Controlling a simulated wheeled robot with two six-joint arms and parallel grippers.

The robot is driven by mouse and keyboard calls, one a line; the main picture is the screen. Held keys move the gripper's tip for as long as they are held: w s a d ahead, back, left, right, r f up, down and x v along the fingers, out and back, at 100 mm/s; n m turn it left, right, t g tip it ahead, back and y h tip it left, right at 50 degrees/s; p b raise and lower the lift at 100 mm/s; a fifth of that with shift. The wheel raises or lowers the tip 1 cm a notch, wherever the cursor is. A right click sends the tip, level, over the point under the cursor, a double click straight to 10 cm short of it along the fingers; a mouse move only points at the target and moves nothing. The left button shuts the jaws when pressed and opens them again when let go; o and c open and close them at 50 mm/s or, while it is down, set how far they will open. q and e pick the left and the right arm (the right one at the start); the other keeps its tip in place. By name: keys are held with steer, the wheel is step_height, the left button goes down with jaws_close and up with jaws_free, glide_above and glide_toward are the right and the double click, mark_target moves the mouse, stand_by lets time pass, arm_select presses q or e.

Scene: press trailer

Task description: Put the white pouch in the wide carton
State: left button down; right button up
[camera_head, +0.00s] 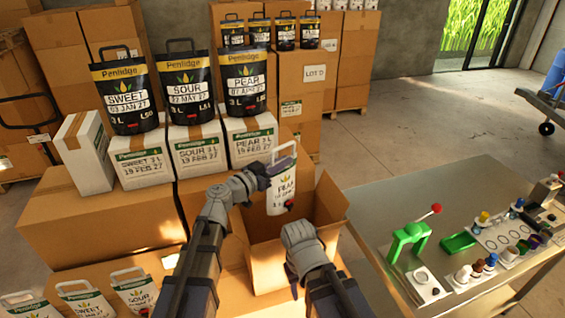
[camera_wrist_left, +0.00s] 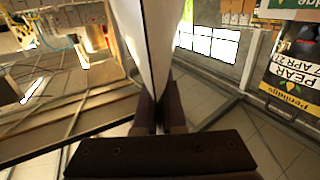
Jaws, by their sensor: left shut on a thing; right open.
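The white pouch (camera_head: 282,190) has a green-topped label, a handle loop and a dark red spout low on its front. My left gripper (camera_head: 265,172) is shut on its left edge and holds it roughly upright over the wide carton (camera_head: 264,262). In the left wrist view the pouch (camera_wrist_left: 158,45) rises as a pale sheet between the closed fingers (camera_wrist_left: 160,115). The carton stands open with its flaps spread; its inside is partly hidden by my arms. My right gripper (camera_head: 300,238) is open and empty at the carton's front right; its fingertips are hard to see.
Black pouches (camera_head: 188,90) stand on white boxes (camera_head: 197,150) behind and left. More white pouches (camera_head: 85,302) stand at lower left. A steel table (camera_head: 420,200) on the right holds a green press (camera_head: 408,240) and small bottles. Stacked cartons (camera_head: 300,80) stand behind.

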mark_target(283, 177)
arm_select(q)
step_height(283, 177, down, 6)
steer(key=b, duration=0.6)
steer(key=shift+r, duration=0.1)
steer(key=c, duration=0.9)
jaws_free()
step_height(283, 177, up, 10)
steer(key=p, duration=1)
